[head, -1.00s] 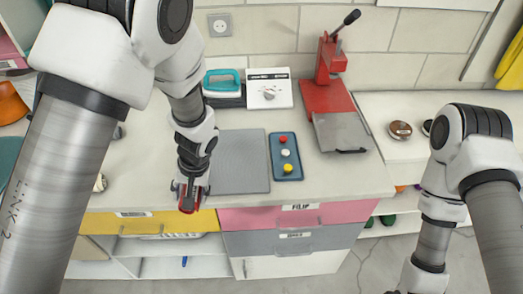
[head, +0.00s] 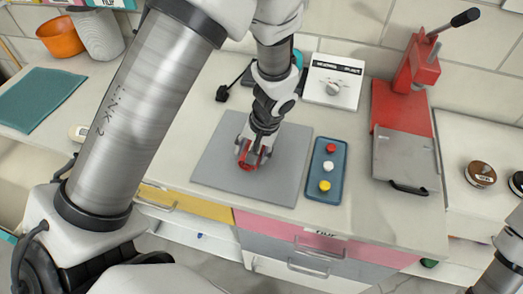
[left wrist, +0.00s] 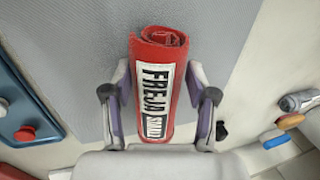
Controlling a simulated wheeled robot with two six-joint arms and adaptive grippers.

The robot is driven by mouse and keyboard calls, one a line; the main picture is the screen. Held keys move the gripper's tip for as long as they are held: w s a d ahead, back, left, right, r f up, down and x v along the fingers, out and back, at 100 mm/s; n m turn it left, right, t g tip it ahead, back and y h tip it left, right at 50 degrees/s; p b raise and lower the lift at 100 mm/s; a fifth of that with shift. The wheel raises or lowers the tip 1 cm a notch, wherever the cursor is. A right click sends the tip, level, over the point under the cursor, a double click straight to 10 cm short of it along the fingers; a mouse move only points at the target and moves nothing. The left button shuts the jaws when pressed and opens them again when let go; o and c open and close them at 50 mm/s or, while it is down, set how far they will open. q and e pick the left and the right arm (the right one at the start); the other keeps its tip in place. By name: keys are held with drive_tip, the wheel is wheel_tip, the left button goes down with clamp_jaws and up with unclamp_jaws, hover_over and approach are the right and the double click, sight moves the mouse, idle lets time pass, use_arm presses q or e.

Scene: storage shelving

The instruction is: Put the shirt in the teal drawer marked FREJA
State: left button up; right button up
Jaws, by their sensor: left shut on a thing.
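The shirt is a red roll (left wrist: 158,85) with a white label reading FREJA in the left wrist view. My left gripper (left wrist: 160,112) is shut on it, with one finger on each side. In the head view the red shirt (head: 249,160) shows small at the tips of my left gripper (head: 252,152), over the grey mat (head: 285,185); I cannot tell whether it touches the mat. I see no teal drawer marked FREJA. A teal edge (head: 7,236) at the far lower left is too cropped to identify. My right gripper is out of view.
Yellow (head: 185,204), pink (head: 275,228) and grey (head: 290,250) drawers sit under the counter's front edge. A button box (head: 322,172), a red press (head: 405,125) and a white dial box (head: 333,82) stand right of the mat. A teal cloth (head: 40,98) and orange bowl (head: 60,37) lie left.

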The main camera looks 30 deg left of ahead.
use_arm(q)
drive_tip(key=shift+s+f+b, duration=0.3)
drive_tip(key=shift+s+f, duration=0.1)
drive_tip(key=shift+f, duration=0.45)
drive_tip(key=shift+r, duration=0.2)
drive_tip(key=shift+w+d+f, duration=0.15)
drive_tip(key=shift+w, duration=0.2)
drive_tip(key=o, duration=1.2)
drive_tip(key=shift+c, duration=0.2)
drive_tip(key=shift+o, duration=1)
drive_tip(key=shift+s, duration=0.15)
